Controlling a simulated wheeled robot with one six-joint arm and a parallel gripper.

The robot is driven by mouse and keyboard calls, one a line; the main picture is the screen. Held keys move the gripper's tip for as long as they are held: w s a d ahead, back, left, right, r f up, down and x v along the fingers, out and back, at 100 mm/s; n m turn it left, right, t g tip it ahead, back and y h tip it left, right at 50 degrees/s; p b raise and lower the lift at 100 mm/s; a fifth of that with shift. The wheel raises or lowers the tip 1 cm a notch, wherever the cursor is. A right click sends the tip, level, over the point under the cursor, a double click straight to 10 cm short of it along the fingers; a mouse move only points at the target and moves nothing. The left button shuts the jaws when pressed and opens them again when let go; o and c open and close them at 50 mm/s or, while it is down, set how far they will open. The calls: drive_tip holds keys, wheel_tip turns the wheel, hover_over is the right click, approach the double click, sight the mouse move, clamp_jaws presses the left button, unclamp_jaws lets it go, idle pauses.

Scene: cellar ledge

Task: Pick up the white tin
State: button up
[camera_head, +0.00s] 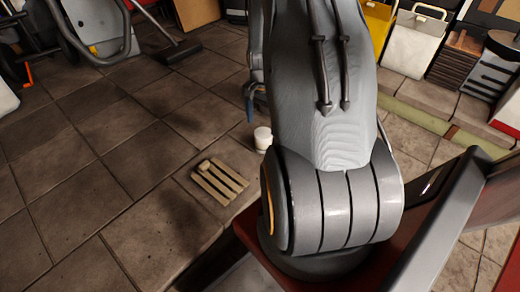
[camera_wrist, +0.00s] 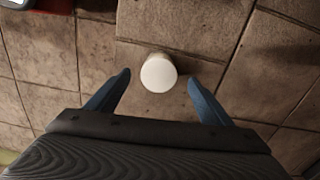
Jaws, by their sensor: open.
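The white tin (camera_head: 263,139) stands on the brown tiled floor, just left of my arm in the head view. In the wrist view the tin (camera_wrist: 158,73) is seen from above as a pale round lid with part of its side. My gripper (camera_wrist: 160,80) is open, with its blue fingers apart on the left and right of the tin. No contact between fingers and tin shows, and the height of the fingers above the floor is hard to tell. In the head view my arm hides most of the gripper; a blue fingertip (camera_head: 250,108) shows behind the tin.
A small wooden slatted rack (camera_head: 219,183) with a small block on it lies left of the tin. A broom head (camera_head: 180,52) and a cart frame stand at the far left. Floor tiles at left are clear.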

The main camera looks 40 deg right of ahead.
sight(265, 133)
drive_tip(key=f, duration=0.1)
drive_tip(key=d+f+b, duration=0.1)
drive_tip(key=f, duration=0.1)
drive_tip(key=shift+d+m, duration=0.15)
drive_tip(key=shift+m, duration=0.15)
drive_tip(key=shift+d+f+b, duration=0.15)
drive_tip(key=shift+f+b, duration=0.2)
drive_tip(key=shift+f, duration=0.4)
drive_tip(key=shift+a+f+b, duration=0.2)
drive_tip(key=shift+f+b, duration=0.9)
drive_tip(key=shift+f, duration=0.6)
drive_tip(key=shift+a+f+b, duration=0.15)
drive_tip(key=shift+f+b, duration=0.95)
drive_tip(key=shift+f, duration=0.6)
drive_tip(key=c, duration=1.4)
